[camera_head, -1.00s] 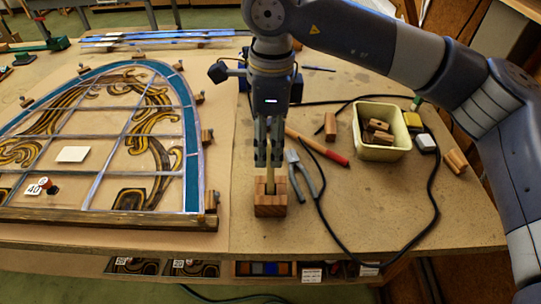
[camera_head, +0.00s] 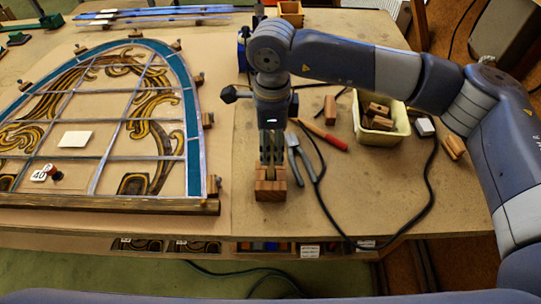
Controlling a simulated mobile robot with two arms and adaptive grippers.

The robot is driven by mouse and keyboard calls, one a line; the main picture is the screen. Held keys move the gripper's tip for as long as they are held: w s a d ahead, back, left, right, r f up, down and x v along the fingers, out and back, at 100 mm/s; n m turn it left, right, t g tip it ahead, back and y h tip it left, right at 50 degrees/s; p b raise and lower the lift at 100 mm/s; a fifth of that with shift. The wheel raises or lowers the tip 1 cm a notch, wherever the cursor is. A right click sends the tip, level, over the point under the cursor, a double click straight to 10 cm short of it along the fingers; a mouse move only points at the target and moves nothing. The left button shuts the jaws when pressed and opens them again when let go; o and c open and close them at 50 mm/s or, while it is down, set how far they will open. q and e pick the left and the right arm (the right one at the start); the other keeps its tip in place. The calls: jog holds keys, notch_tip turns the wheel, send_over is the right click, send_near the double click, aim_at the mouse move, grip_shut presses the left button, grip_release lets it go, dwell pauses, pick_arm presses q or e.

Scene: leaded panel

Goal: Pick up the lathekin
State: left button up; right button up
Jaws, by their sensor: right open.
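A wooden block holder (camera_head: 270,190) stands upright near the front edge of the bench, to the right of the leaded panel. The lathekin, a thin pale upright stick in the block, is almost wholly hidden now by the fingers of my right gripper (camera_head: 272,160). That gripper points straight down just above the block, its fingers open around where the stick stands. I cannot tell whether the fingers touch the stick. My left gripper is out of view.
The arched leaded panel (camera_head: 189,125) lies on the left. A cream tub (camera_head: 382,137) of wooden blocks and a black cable (camera_head: 432,170) are farther right.

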aim_at(271, 133)
jog(key=shift+f, duration=1.1)
grip_shut()
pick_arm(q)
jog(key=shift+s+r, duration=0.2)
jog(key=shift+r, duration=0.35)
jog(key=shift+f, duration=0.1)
pick_arm(e)
jog(key=shift+r, duration=0.1)
jog(key=shift+w+r, duration=0.1)
jog(key=shift+r, duration=0.25)
notch_tip(271, 133, up, 8)
jog(key=b, duration=0.3)
jog(key=shift+r, duration=0.25)
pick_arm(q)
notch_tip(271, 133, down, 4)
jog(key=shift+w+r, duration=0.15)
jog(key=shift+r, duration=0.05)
pick_arm(e)
jog(key=shift+r, duration=0.35)
